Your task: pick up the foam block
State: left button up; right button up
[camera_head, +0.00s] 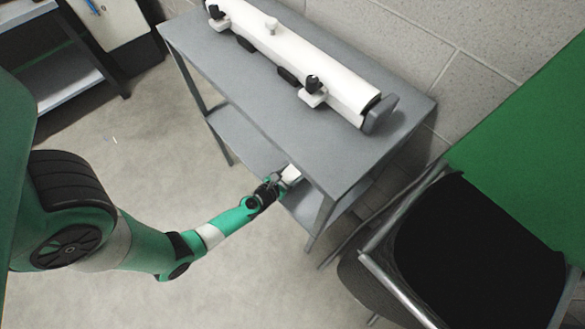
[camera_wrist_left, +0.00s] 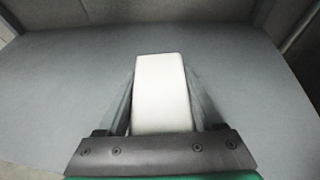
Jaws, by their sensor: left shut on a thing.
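The foam block is a white rectangular block (camera_wrist_left: 160,90) between the two fingers of my left gripper (camera_wrist_left: 160,100) in the left wrist view. The gripper is shut on it, with a finger along each long side. In the head view the white block (camera_head: 291,174) shows at the tip of my left gripper (camera_head: 279,183), by the open side of the grey table and above its lower shelf. The block's near end is hidden by the gripper's body. I cannot tell whether the block touches the shelf. My right gripper is not in view.
The grey table (camera_head: 215,45) has a lower shelf (camera_head: 240,140) and legs near my left arm. A long white tube with black-knobbed clamps (camera_head: 290,50) lies on its top. A black chair (camera_head: 480,250) stands at the right. Open floor (camera_head: 160,120) lies left of the table.

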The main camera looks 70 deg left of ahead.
aim_at(295, 170)
pick_arm(q)
jog(key=shift+c, duration=1.2)
jog(key=shift+r+p, duration=0.25)
jog(key=shift+p, duration=0.05)
notch_tip(295, 170, up, 4)
jog(key=p, duration=0.3)
jog(key=shift+f, duration=0.25)
jog(key=s+d+r+p, duration=0.1)
jog(key=r+p, duration=0.1)
jog(key=s+d+r+p, duration=0.1)
jog(key=s+r+p, duration=0.3)
jog(key=shift+d+r, duration=0.35)
jog(key=shift+d, duration=0.05)
jog(key=f+v, duration=0.1)
jog(key=v, duration=0.7)
jog(key=shift+s, duration=0.55)
